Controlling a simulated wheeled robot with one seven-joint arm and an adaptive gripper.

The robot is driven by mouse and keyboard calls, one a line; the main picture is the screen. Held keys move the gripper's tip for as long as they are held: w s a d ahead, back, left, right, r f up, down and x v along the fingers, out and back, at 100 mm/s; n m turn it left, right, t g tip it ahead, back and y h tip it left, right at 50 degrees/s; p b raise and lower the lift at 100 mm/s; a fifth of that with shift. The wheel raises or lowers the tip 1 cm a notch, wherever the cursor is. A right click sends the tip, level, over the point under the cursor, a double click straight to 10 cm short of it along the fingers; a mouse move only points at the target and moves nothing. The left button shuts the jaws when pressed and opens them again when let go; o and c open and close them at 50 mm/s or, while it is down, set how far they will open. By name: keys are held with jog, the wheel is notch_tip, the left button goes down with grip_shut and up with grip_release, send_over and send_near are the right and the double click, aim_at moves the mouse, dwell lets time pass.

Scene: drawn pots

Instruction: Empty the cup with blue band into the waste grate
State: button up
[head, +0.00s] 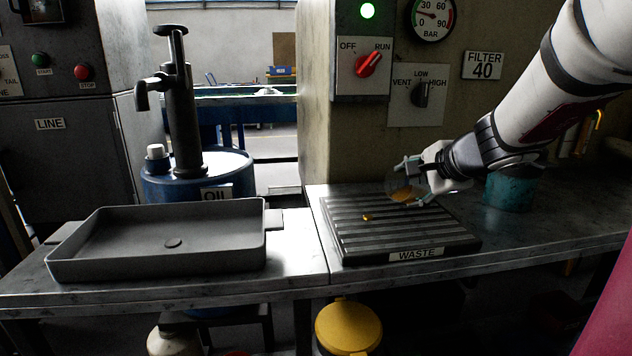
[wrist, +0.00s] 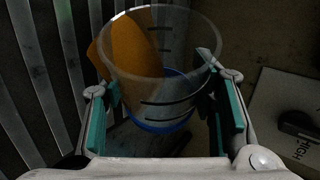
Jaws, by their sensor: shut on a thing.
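The cup with the blue band (wrist: 164,124) is clear, with dark marks on its wall. It is held between the two teal-padded fingers of my gripper (wrist: 163,100). In the head view the cup (head: 399,182) is tilted above the waste grate (head: 345,232), apart from its slats. Amber contents show inside the cup, lying along one side toward the rim in the wrist view. A small amber spot (head: 367,217) shows at the grate's slats; I cannot tell whether it lies there or is falling.
A grey basin (head: 160,262) stands left of the grate, with a blue oil drum (head: 200,178) and pump behind it. A teal container (head: 508,190) stands right, partly behind my arm. The panel with knobs (head: 368,64) rises behind the grate.

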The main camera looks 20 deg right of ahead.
jog(key=shift+a+r+n+t+h+b, duration=0.3)
jog(key=shift+r+n+h+b, duration=0.4)
jog(key=shift+b, duration=1.25)
dwell(1.8)
jog(key=shift+f, duration=0.1)
dwell(0.6)
jog(key=m+p, duration=0.1)
jog(key=p, duration=0.2)
jog(key=shift+d+y, duration=0.25)
jog(key=shift+y, duration=0.15)
jog(key=shift+d+m+g+y+p, duration=0.15)
jog(key=shift+m+g+y+p, duration=0.35)
jog(key=shift+p, duration=0.55)
jog(key=shift+d+y+p, duration=0.15)
jog(key=shift+y+p, duration=0.45)
jog(key=shift+p, duration=0.15)
jog(key=shift+m, duration=0.3)
jog(key=shift+f, duration=0.1)
